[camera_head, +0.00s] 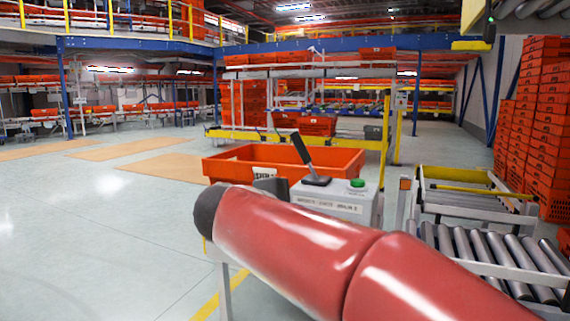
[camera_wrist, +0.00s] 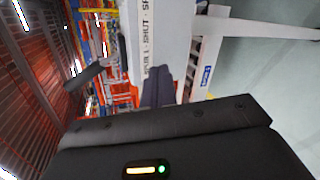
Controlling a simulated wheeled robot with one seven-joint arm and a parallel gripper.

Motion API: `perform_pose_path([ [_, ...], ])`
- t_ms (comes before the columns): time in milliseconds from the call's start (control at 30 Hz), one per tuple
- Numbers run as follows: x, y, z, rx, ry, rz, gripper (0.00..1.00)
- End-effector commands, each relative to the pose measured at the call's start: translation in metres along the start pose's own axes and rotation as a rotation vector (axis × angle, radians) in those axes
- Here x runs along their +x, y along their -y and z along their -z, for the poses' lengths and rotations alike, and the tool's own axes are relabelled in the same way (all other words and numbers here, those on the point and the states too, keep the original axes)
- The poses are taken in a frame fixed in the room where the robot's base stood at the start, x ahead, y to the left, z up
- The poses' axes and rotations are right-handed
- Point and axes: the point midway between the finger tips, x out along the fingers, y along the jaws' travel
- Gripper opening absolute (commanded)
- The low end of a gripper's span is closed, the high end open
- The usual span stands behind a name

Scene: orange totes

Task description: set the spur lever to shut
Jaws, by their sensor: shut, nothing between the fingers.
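The spur lever (camera_head: 302,149) is a black handle on a dark base on top of a grey-white control box (camera_head: 362,207). In the head view it leans up and to the left. In the wrist view, turned sideways, the lever (camera_wrist: 84,76) shows at left, beside the box (camera_wrist: 160,28), whose label includes "SHUT". My gripper's dark fingers (camera_wrist: 158,87) are together and empty, close to the box's labelled face and apart from the lever handle. In the head view my red arm crosses in front, and a dark part, probably my gripper (camera_head: 270,186), shows left of the box.
A green button (camera_head: 357,183) sits on the box, right of the lever. An orange tote (camera_head: 235,164) stands behind. Roller conveyors (camera_head: 490,255) are at right, with stacked orange totes (camera_head: 540,120) beyond. The floor at left (camera_head: 90,230) is clear.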

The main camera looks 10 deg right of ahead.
Motion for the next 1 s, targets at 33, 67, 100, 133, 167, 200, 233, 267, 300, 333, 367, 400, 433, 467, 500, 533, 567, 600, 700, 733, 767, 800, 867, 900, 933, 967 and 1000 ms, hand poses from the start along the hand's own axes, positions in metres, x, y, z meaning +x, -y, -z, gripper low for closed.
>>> perform_pose_path([
  [33,-0.008,-0.017,0.026,-0.069,0.011,-0.093,0.0],
  [67,-0.013,-0.029,0.036,-0.103,0.026,-0.144,0.0],
  [100,-0.021,-0.042,0.047,-0.139,0.042,-0.206,0.0],
  [133,-0.026,-0.051,0.054,-0.162,0.053,-0.246,0.0],
  [167,-0.032,-0.058,0.06,-0.18,0.063,-0.28,0.0],
  [200,-0.037,-0.066,0.066,-0.198,0.075,-0.316,0.0],
  [233,-0.041,-0.07,0.07,-0.209,0.081,-0.336,0.0],
  [267,-0.043,-0.074,0.072,-0.217,0.087,-0.352,0.0],
  [300,-0.045,-0.077,0.074,-0.223,0.092,-0.366,0.0],
  [333,-0.045,-0.079,0.075,-0.226,0.095,-0.372,0.0],
  [367,-0.043,-0.081,0.075,-0.227,0.096,-0.374,0.0],
  [400,-0.04,-0.082,0.074,-0.227,0.098,-0.375,0.0],
  [433,-0.037,-0.084,0.074,-0.227,0.098,-0.374,0.0],
  [467,-0.033,-0.085,0.074,-0.227,0.098,-0.374,0.0],
  [500,-0.026,-0.087,0.073,-0.227,0.099,-0.373,0.0],
  [533,-0.021,-0.089,0.073,-0.227,0.098,-0.373,0.0],
  [567,-0.016,-0.092,0.072,-0.227,0.099,-0.372,0.0],
  [600,-0.008,-0.095,0.072,-0.226,0.099,-0.372,0.0],
  [700,0.013,-0.103,0.071,-0.227,0.099,-0.371,0.0],
  [733,0.019,-0.106,0.07,-0.226,0.099,-0.371,0.0],
  [767,0.026,-0.108,0.07,-0.227,0.099,-0.371,0.0],
  [800,0.033,-0.111,0.069,-0.226,0.099,-0.371,0.0],
  [867,0.045,-0.116,0.069,-0.227,0.099,-0.371,0.0],
  [900,0.049,-0.118,0.065,-0.225,0.098,-0.372,0.0],
  [933,0.047,-0.12,0.059,-0.222,0.096,-0.372,0.0],
  [967,0.047,-0.121,0.054,-0.222,0.094,-0.372,0.0],
  [1000,0.048,-0.122,0.049,-0.221,0.094,-0.372,0.0],
])
